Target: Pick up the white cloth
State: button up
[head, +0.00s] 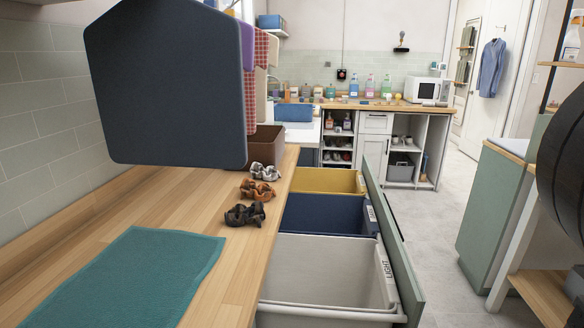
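Three small crumpled cloths lie in a row along the right edge of the wooden counter. The farthest, a pale whitish-grey cloth (265,172), is the closest match to the white cloth. An orange-brown cloth (257,190) lies just nearer, and a black cloth (245,215) nearer still. The pale cloth is small in view and lies beside a brown box. My gripper is not in view.
A pulled-out drawer right of the counter holds a light grey bin (310,262) marked LIGHT, a navy bin (320,212) and a yellow bin (325,180). A teal towel (150,275) lies flat in front. A dark blue panel (165,85) hangs over the counter. Floor (435,225) is clear beyond the drawer.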

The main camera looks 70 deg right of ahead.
aim_at(257, 170)
jog(key=j+z, duration=0.2)
jog(key=z, duration=0.2)
jog(key=l+z, duration=0.25)
jog(key=z, duration=0.15)
jog(key=i+l+z, duration=0.1)
jog(key=z, duration=0.3)
jog(key=l, duration=0.1)
